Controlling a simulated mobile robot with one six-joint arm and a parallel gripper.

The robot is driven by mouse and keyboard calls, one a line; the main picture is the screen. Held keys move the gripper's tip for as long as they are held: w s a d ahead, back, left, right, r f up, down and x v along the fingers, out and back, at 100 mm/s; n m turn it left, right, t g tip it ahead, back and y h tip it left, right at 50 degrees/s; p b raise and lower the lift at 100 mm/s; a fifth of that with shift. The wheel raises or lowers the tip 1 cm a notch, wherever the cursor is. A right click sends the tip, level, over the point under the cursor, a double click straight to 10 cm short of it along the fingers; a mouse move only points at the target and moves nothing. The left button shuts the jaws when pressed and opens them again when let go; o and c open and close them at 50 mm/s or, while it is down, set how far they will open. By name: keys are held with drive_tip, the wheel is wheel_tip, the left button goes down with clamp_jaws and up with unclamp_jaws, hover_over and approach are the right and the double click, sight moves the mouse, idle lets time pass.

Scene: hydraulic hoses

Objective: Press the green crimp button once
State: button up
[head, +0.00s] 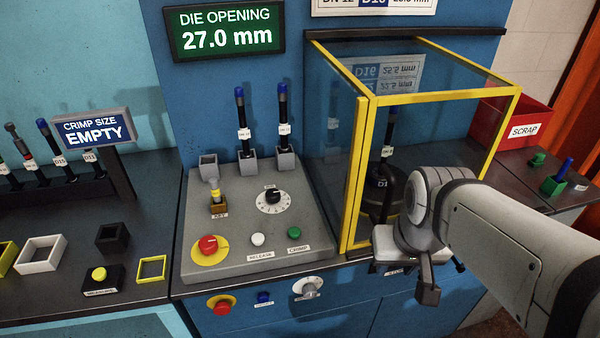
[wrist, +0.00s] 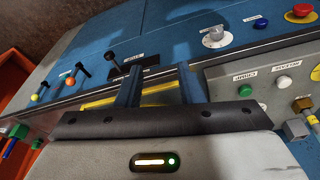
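The green crimp button (head: 294,232) sits at the right front of the sloping grey control panel, above a CRIMP label. It also shows at the right in the wrist view (wrist: 245,90), beside the white release button (wrist: 284,82). Nothing touches it. My gripper (wrist: 158,72) is to the right of the panel in the head view, in front of the yellow-framed guard. Its two fingers stand apart in the wrist view with nothing between them. The display (head: 222,39) reads 27.0 mm.
A red emergency button (head: 208,244) and a black dial (head: 272,196) share the panel. The clear guard (head: 364,170) stands right of the panel, close behind my gripper. A selector knob (head: 308,288) projects from the bench front. Space above the crimp button looks clear.

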clamp_jaws()
idle(1.2)
